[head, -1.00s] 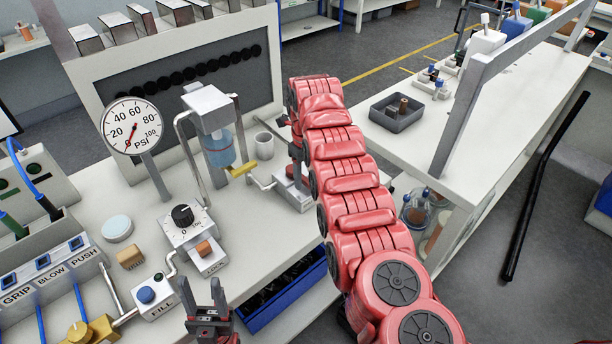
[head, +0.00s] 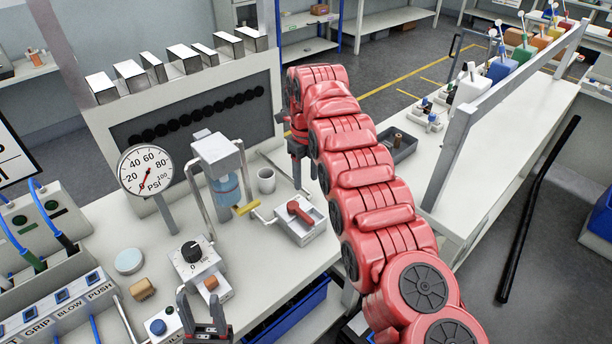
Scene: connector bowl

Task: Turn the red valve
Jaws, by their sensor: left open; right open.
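The red valve handle (head: 299,211) sits on a small white box (head: 302,232) on the bench, joined by a pipe to the press with a blue-tinted cylinder. My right gripper (head: 301,180) points down just behind and above the handle in the picture, apart from it, open and empty. My red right arm hides part of the bench around it. My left gripper (head: 205,318) is open and empty at the bottom edge, in front of the dial box.
A PSI gauge (head: 146,171) stands left of the press (head: 219,165), its needle low. A black dial (head: 191,251) and an orange-brown LOCK block (head: 211,283) are nearby. A white cup (head: 266,180) stands behind the valve. A blue bin (head: 290,312) lies below the bench edge.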

